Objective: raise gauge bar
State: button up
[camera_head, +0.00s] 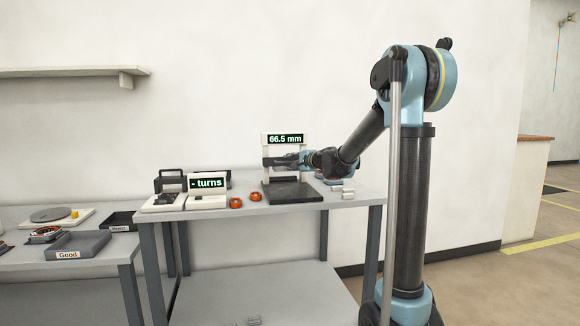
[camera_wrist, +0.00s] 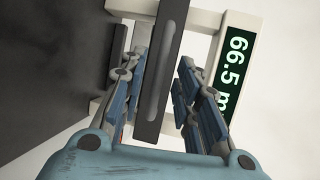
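The gauge (camera_head: 270,146) is a white frame on a dark base plate (camera_head: 287,190), with a display reading 66.5 mm. Its dark gauge bar (camera_wrist: 160,75) crosses the wrist view from top to centre, with a lighter strip along it. In the head view my gripper (camera_head: 287,161) reaches into the frame from the right at bar height. In the wrist view my gripper (camera_wrist: 160,70) has one finger on each side of the bar. The fingers look apart from it, with narrow gaps. The bar is well above the base plate.
Two orange rings (camera_head: 236,202) lie left of the base plate. A "- turns" counter (camera_head: 207,191) stands farther left. Small pale cylinders (camera_head: 348,193) lie to the right. A lower left table holds a "Good" tray (camera_head: 88,236) and another dark tray (camera_head: 124,217).

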jog(key=v, duration=1)
jog(key=shift+d, duration=0.15)
jog(key=shift+s, duration=0.2)
jog(key=s+d+f+n+g+h, duration=0.3)
jog(key=s+d+f, duration=0.3)
jog(key=s+f, duration=0.4)
jog(key=s+d+f+n+g+h, duration=0.3)
jog(key=s+d+f, duration=0.4)
jog(key=s, duration=1.2)
jog(key=s+d+f+n+g+h, duration=0.4)
jog(key=s+d+f, duration=0.3)
jog(key=s+f, duration=0.5)
jog(key=shift+s+f+n, duration=0.35)
jog(key=shift+s+n, duration=0.25)
jog(key=shift+s, duration=0.55)
jog(key=shift+w+f, duration=0.2)
jog(key=shift+w, duration=0.3)
